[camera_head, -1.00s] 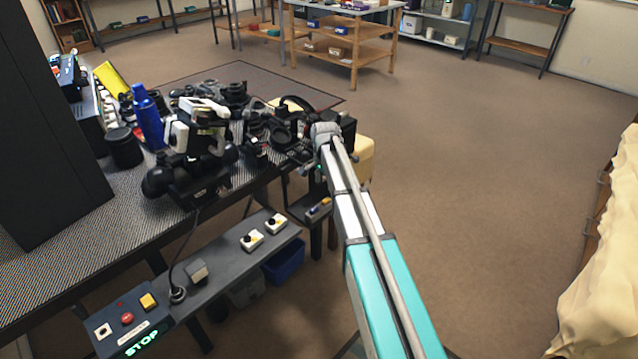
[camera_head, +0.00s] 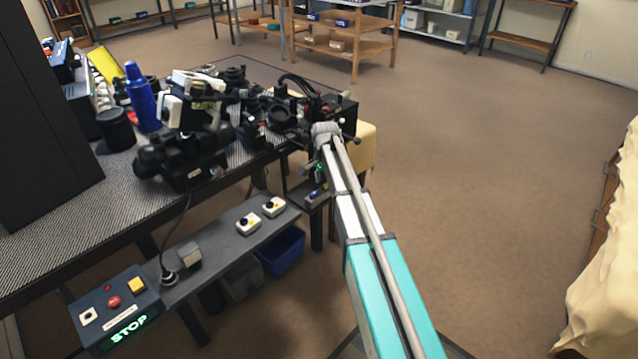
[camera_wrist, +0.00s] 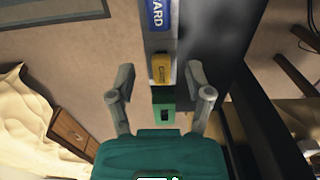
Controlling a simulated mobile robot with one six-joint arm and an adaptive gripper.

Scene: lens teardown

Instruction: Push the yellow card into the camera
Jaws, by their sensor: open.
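The yellow card (camera_wrist: 162,69) is a small block on a narrow grey strip in the wrist view, below a blue label (camera_wrist: 159,14) ending in "ARD". A green piece with a dark slot (camera_wrist: 164,115) lies below the card, nearer my palm. In the head view my gripper hangs at the bench's right end, mostly hidden by my arm, just above a small blue-labelled piece (camera_head: 318,192). I cannot tell which body is the camera.
Black camera equipment (camera_head: 185,155) and a blue bottle (camera_head: 140,98) crowd the patterned bench (camera_head: 60,210). A lower shelf (camera_head: 225,245) carries switches and a STOP panel (camera_head: 120,315); a blue bin (camera_head: 280,250) is beneath. Open floor (camera_head: 480,180) lies to the right.

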